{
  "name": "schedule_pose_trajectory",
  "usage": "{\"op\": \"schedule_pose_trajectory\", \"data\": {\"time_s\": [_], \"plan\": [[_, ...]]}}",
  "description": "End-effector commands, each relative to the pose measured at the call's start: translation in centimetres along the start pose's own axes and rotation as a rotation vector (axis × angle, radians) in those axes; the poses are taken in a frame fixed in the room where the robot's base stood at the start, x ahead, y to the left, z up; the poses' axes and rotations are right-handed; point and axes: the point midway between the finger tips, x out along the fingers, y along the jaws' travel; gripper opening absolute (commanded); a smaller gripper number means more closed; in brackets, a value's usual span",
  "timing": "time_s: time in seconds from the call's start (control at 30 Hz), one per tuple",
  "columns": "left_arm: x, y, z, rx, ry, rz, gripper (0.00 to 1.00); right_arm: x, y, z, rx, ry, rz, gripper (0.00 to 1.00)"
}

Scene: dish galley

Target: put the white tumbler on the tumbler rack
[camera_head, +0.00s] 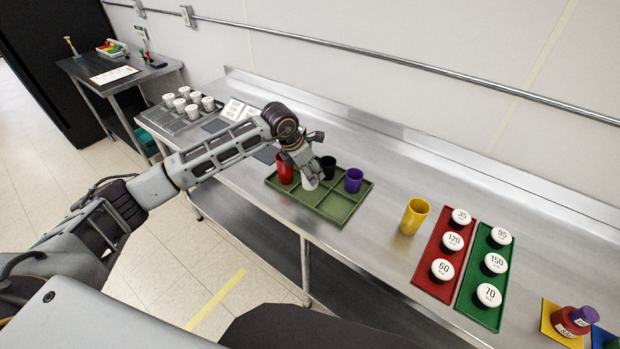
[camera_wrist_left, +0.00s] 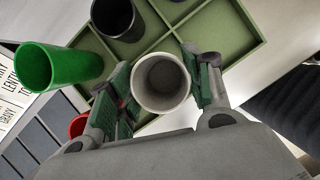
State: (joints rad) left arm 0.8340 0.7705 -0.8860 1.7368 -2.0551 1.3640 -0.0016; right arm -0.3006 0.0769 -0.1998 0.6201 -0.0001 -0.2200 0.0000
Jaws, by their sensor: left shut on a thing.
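The white tumbler (camera_head: 309,183) is between the fingers of my left gripper (camera_head: 297,160), which is shut on it. In the left wrist view, the white tumbler (camera_wrist_left: 161,84) shows mouth-on between the two fingers (camera_wrist_left: 160,90). It is over the green tumbler rack (camera_head: 333,211), a divided tray; I cannot tell whether its base touches the rack. The front right compartments look empty. My right gripper is not in view.
A yellow tumbler (camera_head: 413,217) stands right of the rack. Red (camera_head: 430,283) and green (camera_head: 482,312) trays hold numbered white-topped items. White cups (camera_head: 184,101) stand on the far left. Bare counter lies behind the rack.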

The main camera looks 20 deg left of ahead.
Motion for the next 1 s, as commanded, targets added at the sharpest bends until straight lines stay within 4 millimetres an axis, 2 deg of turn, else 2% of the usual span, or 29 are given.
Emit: {"op": "schedule_pose_trajectory", "data": {"time_s": [0.23,0.57,1.0], "plan": [[0.6,0.0,-0.2,0.0,0.0,0.0,0.27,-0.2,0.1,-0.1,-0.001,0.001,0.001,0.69],[3.3,0.0,-1.4,-0.001,0.001,0.0,0.27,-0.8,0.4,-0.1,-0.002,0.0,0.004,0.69],[3.7,0.0,-1.5,0.0,0.0,0.001,0.27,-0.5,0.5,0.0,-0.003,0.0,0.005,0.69]]}}
